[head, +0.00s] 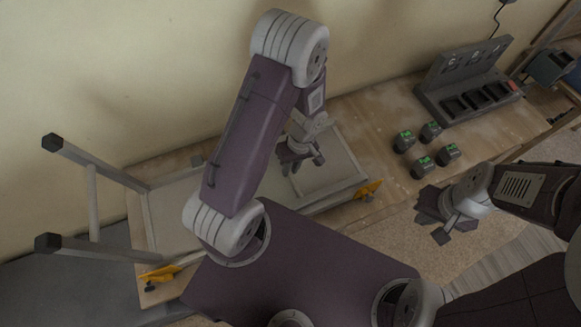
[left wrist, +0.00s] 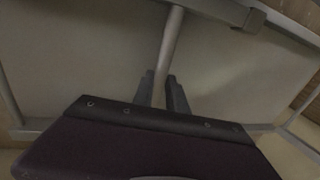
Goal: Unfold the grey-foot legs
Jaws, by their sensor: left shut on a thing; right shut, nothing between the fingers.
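A folding table (head: 180,215) lies upside down on the workbench. One leg pair with black feet (head: 53,142) stands out from it at the left. My left gripper (head: 301,163) is over the table's right part. In the left wrist view its fingers (left wrist: 161,92) are shut on a pale crossbar (left wrist: 171,45). My right gripper (head: 431,221) is shut and empty, right of the table.
Yellow latches sit at the table's right corner (head: 370,188) and near-left corner (head: 160,273). Several dark green-topped blocks (head: 425,166) stand on the workbench (head: 375,110) to the right. A grey slotted holder (head: 470,85) is behind them. The wall is close behind.

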